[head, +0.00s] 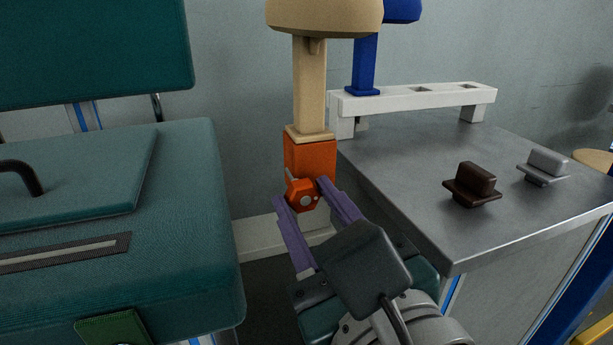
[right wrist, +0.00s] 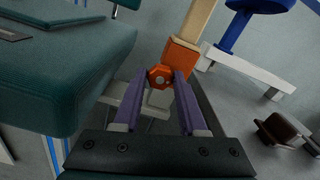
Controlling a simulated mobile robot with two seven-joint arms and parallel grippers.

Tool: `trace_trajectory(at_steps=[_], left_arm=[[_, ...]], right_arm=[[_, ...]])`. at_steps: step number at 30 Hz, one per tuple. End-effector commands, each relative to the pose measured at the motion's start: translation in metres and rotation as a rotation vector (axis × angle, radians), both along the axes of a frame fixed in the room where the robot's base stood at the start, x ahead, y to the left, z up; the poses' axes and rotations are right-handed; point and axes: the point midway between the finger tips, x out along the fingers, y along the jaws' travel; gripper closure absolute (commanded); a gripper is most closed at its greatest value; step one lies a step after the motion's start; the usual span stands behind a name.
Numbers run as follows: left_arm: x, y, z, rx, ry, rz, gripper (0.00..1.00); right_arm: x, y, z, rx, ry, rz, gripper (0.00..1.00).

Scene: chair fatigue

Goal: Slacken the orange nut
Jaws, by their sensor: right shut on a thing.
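The orange nut (head: 302,194) is on the front of an orange block (head: 311,156) at the foot of a tan post (head: 310,85). My right gripper (head: 302,192) has its purple fingers on either side of the nut and is shut on it. In the right wrist view the nut (right wrist: 160,76) sits between the two fingertips (right wrist: 160,80), with the orange block (right wrist: 181,54) just behind. My left gripper is in neither view.
A teal padded seat (head: 185,220) stands close on the left. On the right is a grey metal table (head: 420,165) with a brown knob-like piece (head: 471,184) and a grey one (head: 542,166). A white rack (head: 415,98) holds a blue post (head: 365,65).

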Motion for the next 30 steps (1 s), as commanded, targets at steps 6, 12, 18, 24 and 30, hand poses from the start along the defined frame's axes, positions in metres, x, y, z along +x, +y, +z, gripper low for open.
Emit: trace_trajectory(at_steps=[6,12,18,24,30], left_arm=[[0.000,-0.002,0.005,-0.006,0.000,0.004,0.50],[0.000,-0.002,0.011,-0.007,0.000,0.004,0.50],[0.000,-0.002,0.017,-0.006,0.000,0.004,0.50],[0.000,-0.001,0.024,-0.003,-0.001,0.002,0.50],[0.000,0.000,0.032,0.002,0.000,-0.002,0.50]], right_arm=[[0.000,0.000,0.001,-0.150,-0.047,0.001,1.00],[0.000,0.000,0.001,-0.328,-0.105,0.001,1.00],[0.000,0.000,0.001,-0.510,-0.165,0.001,1.00],[0.000,0.001,0.001,-0.691,-0.223,0.001,1.00],[0.000,0.001,0.001,-0.872,-0.283,0.001,1.00]])
